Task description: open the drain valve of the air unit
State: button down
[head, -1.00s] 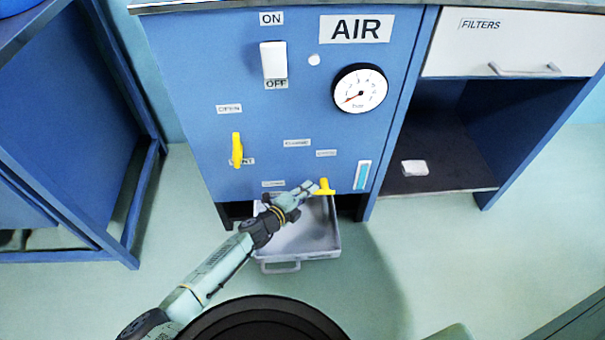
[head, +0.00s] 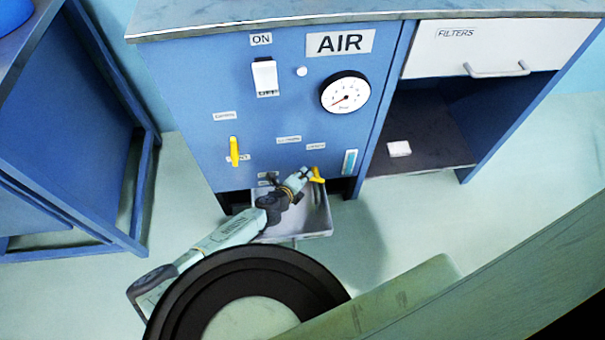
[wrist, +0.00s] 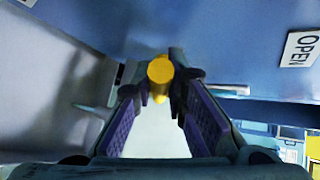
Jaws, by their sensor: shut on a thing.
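The AIR unit (head: 205,130) is a blue cabinet with a yellow drain valve handle (head: 317,175) low on its front, above a grey tray (head: 322,215). My gripper (head: 307,173) reaches that handle from the left and is shut on it. In the wrist view, the round yellow end of the handle (wrist: 160,70) sits between the fingertips of my gripper (wrist: 162,88). The fingers hide part of the handle in the head view. An OPEN label (wrist: 300,48) is at the right of the wrist view.
A second yellow handle (head: 234,152) hangs upright on the left of the panel. A white switch (head: 265,78) and a round gauge (head: 345,92) are above. A blue bench frame (head: 140,200) stands left; an open shelf (head: 425,130) lies right.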

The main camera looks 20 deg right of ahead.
jog(key=shift+f, duration=0.1)
jog(key=c, duration=1.6)
grip_release()
jog(key=v, duration=1.2)
jog(key=shift+a, duration=0.1)
